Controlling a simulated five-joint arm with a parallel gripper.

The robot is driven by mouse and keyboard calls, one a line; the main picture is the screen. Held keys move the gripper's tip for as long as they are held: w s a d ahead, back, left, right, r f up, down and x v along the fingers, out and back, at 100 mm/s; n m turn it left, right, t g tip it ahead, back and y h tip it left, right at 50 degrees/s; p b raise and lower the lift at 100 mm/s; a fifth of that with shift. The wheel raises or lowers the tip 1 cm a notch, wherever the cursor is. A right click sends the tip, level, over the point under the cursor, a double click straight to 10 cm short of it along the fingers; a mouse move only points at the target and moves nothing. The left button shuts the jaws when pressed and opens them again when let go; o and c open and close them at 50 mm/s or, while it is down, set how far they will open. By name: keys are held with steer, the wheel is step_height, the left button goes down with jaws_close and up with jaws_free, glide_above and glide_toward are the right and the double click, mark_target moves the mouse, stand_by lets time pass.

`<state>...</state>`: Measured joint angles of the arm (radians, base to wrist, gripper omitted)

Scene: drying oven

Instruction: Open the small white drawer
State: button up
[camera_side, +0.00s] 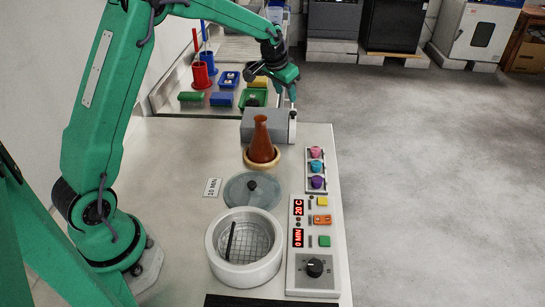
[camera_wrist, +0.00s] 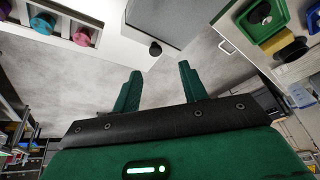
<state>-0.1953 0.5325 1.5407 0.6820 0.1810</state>
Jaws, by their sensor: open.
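The small white drawer (camera_side: 292,131) is the pale right-hand face of a grey box (camera_side: 262,122) on the far part of the bench. It looks closed against the box. A small black knob (camera_wrist: 155,48) sticks out from it in the wrist view. My gripper (camera_side: 292,100) is just above and beside the drawer front in the side view. In the wrist view my gripper (camera_wrist: 158,73) is open, with its two green fingers apart. The knob appears between and beyond the fingertips, and nothing is held. I cannot tell the exact gap to the knob.
A brown flask (camera_side: 261,140) stands on a tan ring in front of the box. A rack of coloured caps (camera_side: 316,169) is close by on the right. The round oven (camera_side: 245,248), its grey lid (camera_side: 252,190) and a control panel (camera_side: 314,250) are nearer. Floor right of the bench is clear.

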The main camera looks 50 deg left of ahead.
mark_target(292, 112)
steer(key=shift+d+x, duration=0.15)
steer(key=shift+x, duration=1.75)
steer(key=shift+d+x, duration=0.1)
steer(key=shift+x, duration=1.85)
jaws_close()
